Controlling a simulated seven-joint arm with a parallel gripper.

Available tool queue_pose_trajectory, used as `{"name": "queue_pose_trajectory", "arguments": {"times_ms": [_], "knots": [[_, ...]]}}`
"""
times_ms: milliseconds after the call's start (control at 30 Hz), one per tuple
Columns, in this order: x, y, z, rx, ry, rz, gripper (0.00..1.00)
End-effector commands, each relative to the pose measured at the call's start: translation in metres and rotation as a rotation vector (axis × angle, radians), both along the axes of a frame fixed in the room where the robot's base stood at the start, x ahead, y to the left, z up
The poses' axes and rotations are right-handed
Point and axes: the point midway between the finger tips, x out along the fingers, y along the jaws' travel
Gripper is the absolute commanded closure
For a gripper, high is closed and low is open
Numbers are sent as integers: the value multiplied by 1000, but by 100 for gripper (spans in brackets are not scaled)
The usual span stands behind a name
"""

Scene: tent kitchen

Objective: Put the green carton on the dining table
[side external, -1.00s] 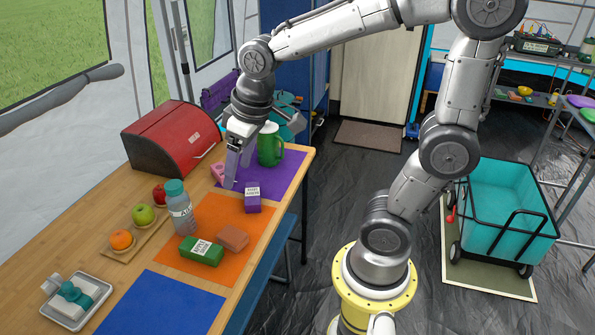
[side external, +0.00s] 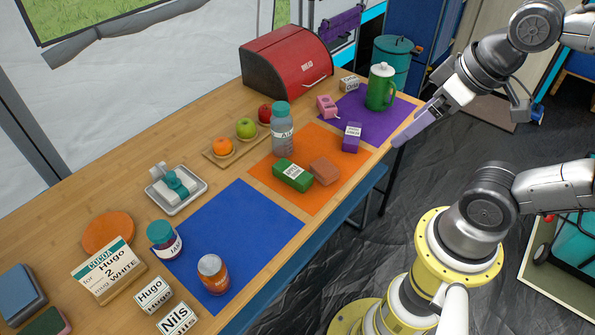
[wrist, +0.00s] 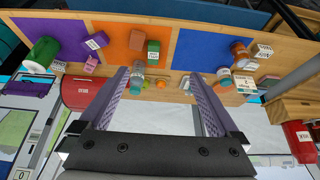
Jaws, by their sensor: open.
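The green carton (side external: 292,176) lies on the orange mat (side external: 306,205) on the wooden table (side external: 225,170). It has a white label and sits beside a brown block (side external: 325,171). It also shows in the wrist view (wrist: 153,47). My gripper (side external: 408,130) is open and empty, off the table's edge near the purple mat, to the right of the carton and apart from it. In the wrist view, both fingers of my gripper (wrist: 153,74) stand wide apart with nothing between them.
A grey bottle (side external: 282,135) stands close behind the carton. A red bread box (side external: 287,62) is at the back. The blue mat (side external: 235,230) is mostly clear, with jars at its edges.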

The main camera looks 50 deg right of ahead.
Motion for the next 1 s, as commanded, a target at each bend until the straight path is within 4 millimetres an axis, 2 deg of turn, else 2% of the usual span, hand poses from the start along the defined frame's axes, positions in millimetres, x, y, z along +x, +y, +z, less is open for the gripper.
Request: {"name": "queue_pose_trajectory", "arguments": {"times_ms": [133, 267, 400, 533, 667, 767, 867, 1000], "knots": [[8, 0, 28, -5, -10, 5, 3], [32, -1, 57, -8, 26, 8, 3], [70, -2, 79, -12, 93, 10, 3], [113, -4, 89, -13, 169, 10, 3], [159, -6, 87, -15, 252, 10, 3], [195, -7, 77, -16, 319, 10, 3], [229, -9, 60, -16, 384, 10, 3], [274, -12, 25, -15, 478, 8, 3]]}}
